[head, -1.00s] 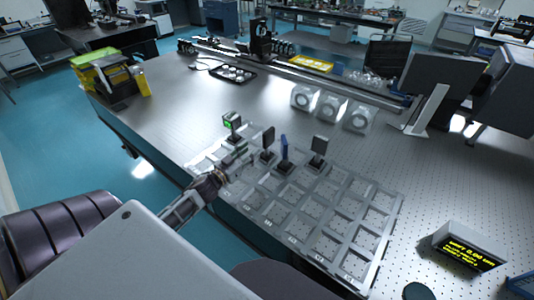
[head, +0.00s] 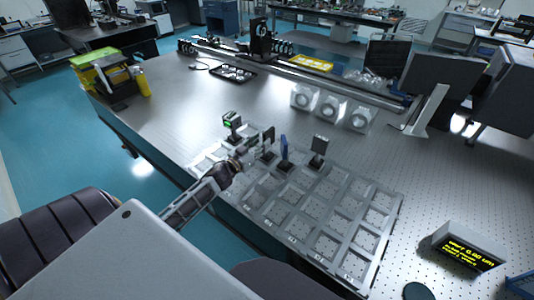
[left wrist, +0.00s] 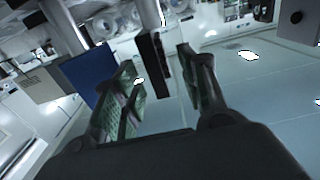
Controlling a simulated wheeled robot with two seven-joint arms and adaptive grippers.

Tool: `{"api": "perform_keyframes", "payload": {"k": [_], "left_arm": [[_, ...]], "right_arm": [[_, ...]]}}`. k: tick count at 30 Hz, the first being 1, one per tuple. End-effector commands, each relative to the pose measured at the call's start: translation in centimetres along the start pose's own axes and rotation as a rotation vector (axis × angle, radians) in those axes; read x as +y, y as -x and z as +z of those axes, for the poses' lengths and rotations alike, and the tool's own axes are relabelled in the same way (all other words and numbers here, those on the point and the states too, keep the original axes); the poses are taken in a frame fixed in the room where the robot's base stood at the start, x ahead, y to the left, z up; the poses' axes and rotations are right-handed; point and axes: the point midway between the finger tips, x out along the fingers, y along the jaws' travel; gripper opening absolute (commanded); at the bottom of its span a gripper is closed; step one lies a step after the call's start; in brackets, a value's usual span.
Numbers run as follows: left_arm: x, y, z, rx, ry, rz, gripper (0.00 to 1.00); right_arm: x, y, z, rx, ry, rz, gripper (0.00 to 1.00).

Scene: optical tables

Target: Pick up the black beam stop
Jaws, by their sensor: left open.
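The black beam stop (head: 269,134) is a small dark upright plate on a post in the gridded tray (head: 352,265), second from the left in the back row. My left gripper (head: 254,143) is open and just left of it, near plate height. In the left wrist view the black beam stop (left wrist: 153,62) shows edge-on, between the open fingers (left wrist: 160,66) or just beyond them. I cannot tell whether either finger touches it. Its lower part is partly hidden in the head view. My right gripper is not in view.
A blue plate (head: 284,146) stands close right of the beam stop, with a grey plate (head: 320,144) further right. A mount with a green display (head: 232,120) stands to the left. The tray's front cells are empty. A yellow-text display box (head: 468,250) stands at right.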

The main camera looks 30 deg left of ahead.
Motion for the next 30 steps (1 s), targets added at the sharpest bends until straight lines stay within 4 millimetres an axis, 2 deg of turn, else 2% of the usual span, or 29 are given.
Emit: {"api": "perform_keyframes", "payload": {"k": [16, 23, 30], "left_arm": [[0.0, -0.4, 0.1, 0.000, 0.000, 0.000, 0.43], [0.2, -1.7, 0.4, 0.001, 0.000, 0.000, 0.43], [0.3, -3.4, 0.8, 0.001, 0.000, 0.000, 0.43]], "right_arm": [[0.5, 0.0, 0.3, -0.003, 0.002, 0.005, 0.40], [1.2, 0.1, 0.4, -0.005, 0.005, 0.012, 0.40], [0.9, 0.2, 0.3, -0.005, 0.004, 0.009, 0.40]]}}
